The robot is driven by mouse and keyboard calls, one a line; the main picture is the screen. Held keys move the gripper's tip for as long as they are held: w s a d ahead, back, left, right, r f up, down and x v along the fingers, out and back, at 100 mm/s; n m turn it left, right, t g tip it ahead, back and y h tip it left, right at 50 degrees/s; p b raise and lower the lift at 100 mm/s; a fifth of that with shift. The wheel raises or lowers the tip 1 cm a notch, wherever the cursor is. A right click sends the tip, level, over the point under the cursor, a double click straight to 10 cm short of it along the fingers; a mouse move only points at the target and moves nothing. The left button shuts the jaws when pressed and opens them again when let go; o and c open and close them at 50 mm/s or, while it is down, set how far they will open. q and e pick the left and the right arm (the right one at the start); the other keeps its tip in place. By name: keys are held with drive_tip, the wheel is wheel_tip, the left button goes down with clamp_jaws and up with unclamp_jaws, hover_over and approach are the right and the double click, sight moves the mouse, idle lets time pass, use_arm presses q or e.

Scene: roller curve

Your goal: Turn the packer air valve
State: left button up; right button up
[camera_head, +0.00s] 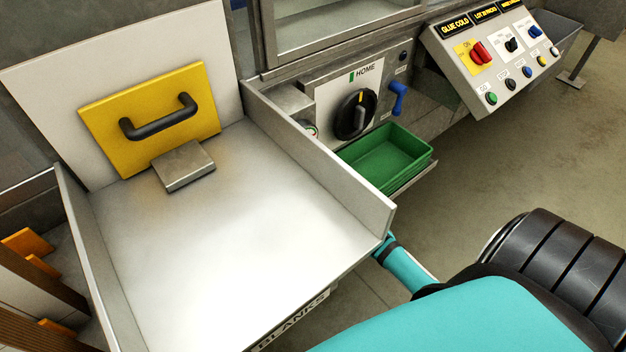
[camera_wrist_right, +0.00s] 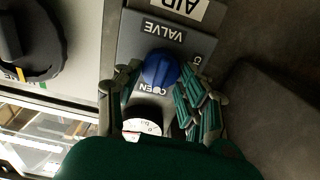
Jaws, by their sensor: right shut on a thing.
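The packer air valve is a blue knob (camera_wrist_right: 160,68) on a grey plate (camera_wrist_right: 190,40) lettered AIR VALVE, which appears upside down in the right wrist view. The word OPEN is beside the knob, and another label is partly cut off. My right gripper (camera_wrist_right: 157,84) has its fingers on both sides of the knob and is shut on it. The exact contact and the knob's pointing direction are hard to see. In the head view the blue knob and my right gripper are hidden behind the metal tray; only part of my teal right arm shows. My left gripper is in neither view.
A round gauge (camera_wrist_right: 143,127) sits close beside the valve. A black HOME dial (camera_head: 355,114), a blue lever (camera_head: 398,98) and a green bin (camera_head: 385,158) are nearby. The metal tray's raised wall (camera_head: 320,165) stands by the arm. A button panel (camera_head: 490,60) is at upper right.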

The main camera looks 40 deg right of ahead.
drive_tip(key=shift+n, duration=0.3)
drive_tip(key=n, duration=1.7)
drive_tip(key=shift+a+f+b, duration=0.2)
drive_tip(key=shift+b, duration=0.15)
drive_tip(key=shift+n, duration=0.4)
drive_tip(key=o, duration=1.2)
drive_tip(key=shift+c, duration=0.2)
drive_tip(key=shift+s, duration=0.1)
drive_tip(key=s, duration=1.1)
drive_tip(key=shift+s+d, duration=0.4)
drive_tip(key=shift+d, duration=0.05)
